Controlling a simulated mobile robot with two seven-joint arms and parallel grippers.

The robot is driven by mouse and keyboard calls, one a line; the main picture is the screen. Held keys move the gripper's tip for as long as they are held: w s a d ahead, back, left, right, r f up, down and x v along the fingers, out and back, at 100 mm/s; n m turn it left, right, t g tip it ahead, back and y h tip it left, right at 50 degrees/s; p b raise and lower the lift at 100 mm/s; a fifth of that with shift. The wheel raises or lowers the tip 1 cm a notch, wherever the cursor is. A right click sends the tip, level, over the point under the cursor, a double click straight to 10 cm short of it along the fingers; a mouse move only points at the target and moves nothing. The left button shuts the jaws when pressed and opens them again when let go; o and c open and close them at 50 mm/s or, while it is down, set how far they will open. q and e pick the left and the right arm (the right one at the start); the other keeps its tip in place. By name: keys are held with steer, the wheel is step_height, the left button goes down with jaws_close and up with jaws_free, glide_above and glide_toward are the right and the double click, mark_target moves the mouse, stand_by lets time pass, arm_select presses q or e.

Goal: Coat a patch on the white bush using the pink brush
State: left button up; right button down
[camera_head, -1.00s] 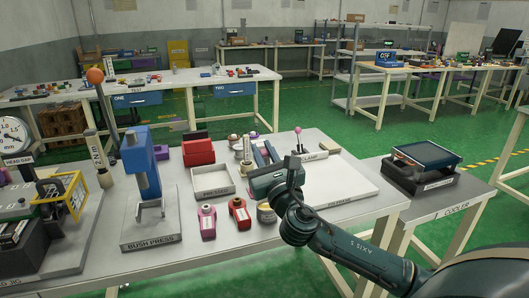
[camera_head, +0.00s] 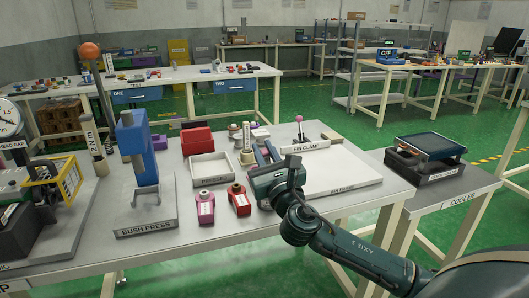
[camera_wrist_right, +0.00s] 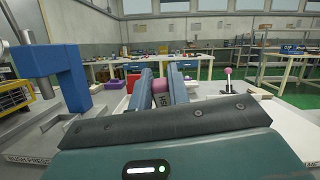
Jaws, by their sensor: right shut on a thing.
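My right gripper (camera_head: 266,153) reaches over the middle of the near bench, pointing away from me. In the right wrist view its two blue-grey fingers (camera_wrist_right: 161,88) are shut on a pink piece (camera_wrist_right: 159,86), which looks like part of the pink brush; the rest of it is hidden. A pale upright cylinder (camera_head: 246,137) stands just left of the fingertips in the head view. I cannot tell whether it is the white bush. No coated patch can be made out. My left gripper is out of view.
A blue bush press (camera_head: 137,150) stands at the left. A white tray (camera_head: 210,168), a red box (camera_head: 196,141), a pink pot (camera_head: 205,207) and a red pot (camera_head: 239,200) lie left of my gripper. A white plate (camera_head: 345,180) at right is largely bare.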

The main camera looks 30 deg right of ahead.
steer(key=shift+f+b, duration=0.45)
steer(key=shift+f, duration=0.25)
stand_by(1.3)
